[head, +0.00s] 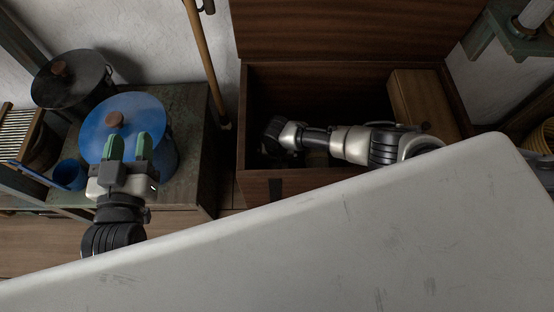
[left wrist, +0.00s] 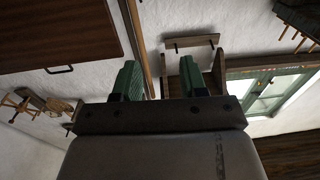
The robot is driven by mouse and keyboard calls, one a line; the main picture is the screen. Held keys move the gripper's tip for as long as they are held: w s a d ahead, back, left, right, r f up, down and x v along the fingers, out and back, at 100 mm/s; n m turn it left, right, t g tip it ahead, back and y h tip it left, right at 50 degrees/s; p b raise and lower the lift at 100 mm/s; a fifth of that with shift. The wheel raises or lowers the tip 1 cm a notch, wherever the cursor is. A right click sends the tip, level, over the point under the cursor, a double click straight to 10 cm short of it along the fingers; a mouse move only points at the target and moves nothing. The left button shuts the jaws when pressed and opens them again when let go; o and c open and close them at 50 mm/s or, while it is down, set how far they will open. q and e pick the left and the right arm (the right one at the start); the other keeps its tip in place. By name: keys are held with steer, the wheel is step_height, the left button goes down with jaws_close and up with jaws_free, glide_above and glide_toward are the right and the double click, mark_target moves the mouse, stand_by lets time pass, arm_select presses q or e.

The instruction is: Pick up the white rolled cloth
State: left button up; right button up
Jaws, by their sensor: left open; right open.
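I cannot make out a white rolled cloth for certain. A white cylinder (head: 534,13) stands on a green shelf at the top right of the head view; I cannot tell whether it is cloth. My left gripper (head: 129,140) is open and empty, in front of the blue pot's lid in the head view. Its green fingers also show apart in the left wrist view (left wrist: 160,78). My right arm reaches across the open wooden chest (head: 262,185), its end bent down into the dark inside. My right gripper's fingers are hidden there.
A wooden pole (head: 204,58) leans between stove and chest. A large pale surface (head: 330,240) fills the foreground.

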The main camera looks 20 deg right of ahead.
steer(key=c, duration=1)
steer(key=shift+c, duration=0.4)
steer(key=shift+r, duration=0.15)
